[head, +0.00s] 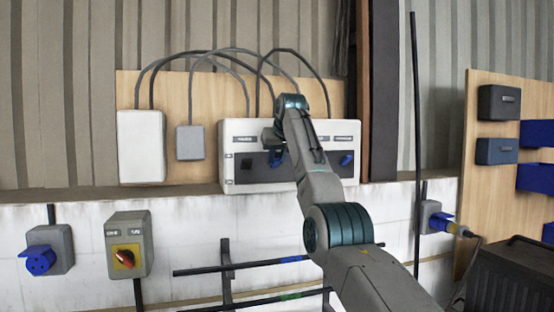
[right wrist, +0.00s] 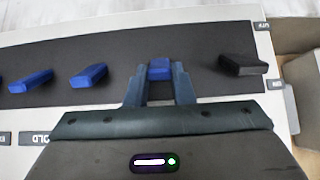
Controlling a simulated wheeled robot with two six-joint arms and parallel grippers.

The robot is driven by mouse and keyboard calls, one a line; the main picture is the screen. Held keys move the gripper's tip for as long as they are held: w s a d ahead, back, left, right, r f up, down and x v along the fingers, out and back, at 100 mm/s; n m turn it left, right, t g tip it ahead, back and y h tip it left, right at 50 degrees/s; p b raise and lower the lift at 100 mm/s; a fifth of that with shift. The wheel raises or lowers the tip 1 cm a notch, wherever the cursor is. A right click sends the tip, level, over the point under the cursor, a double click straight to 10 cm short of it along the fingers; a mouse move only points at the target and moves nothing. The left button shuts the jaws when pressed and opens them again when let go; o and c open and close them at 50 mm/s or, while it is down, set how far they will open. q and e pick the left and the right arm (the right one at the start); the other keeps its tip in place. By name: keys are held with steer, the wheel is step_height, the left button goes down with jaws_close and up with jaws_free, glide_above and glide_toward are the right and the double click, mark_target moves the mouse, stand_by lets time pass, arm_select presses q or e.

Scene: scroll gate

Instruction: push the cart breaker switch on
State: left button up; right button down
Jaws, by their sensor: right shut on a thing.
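A white breaker panel (head: 232,178) with a dark strip is fixed to the wooden board. A black switch (head: 246,164) is at its left and a blue switch (head: 346,160) at its right. My right gripper (head: 275,158) is at the strip, beside the black switch, partly hidden by my arm. In the right wrist view its fingers (right wrist: 159,88) are shut on a blue switch (right wrist: 159,69). The labels are too small to read surely. My left gripper is not in view.
Grey cables loop above the panel. A white box (head: 141,147) and a small grey box (head: 190,142) are to its left. Below left are a rotary switch box (head: 128,245) and a blue socket (head: 40,260). A dark pole (head: 416,140) stands at the right.

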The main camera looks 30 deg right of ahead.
steer(key=shift+r, duration=0.1)
stand_by(0.7)
steer(key=c, duration=1.2)
jaws_free()
steer(key=shift+w, duration=0.15)
steer(key=shift+c, duration=0.2)
steer(key=shift+r, duration=0.1)
steer(key=b+v, duration=0.3)
steer(key=v, duration=0.7)
steer(key=shift+r+b, duration=0.35)
steer(key=shift+f+g, duration=0.1)
steer(key=shift+g, duration=0.2)
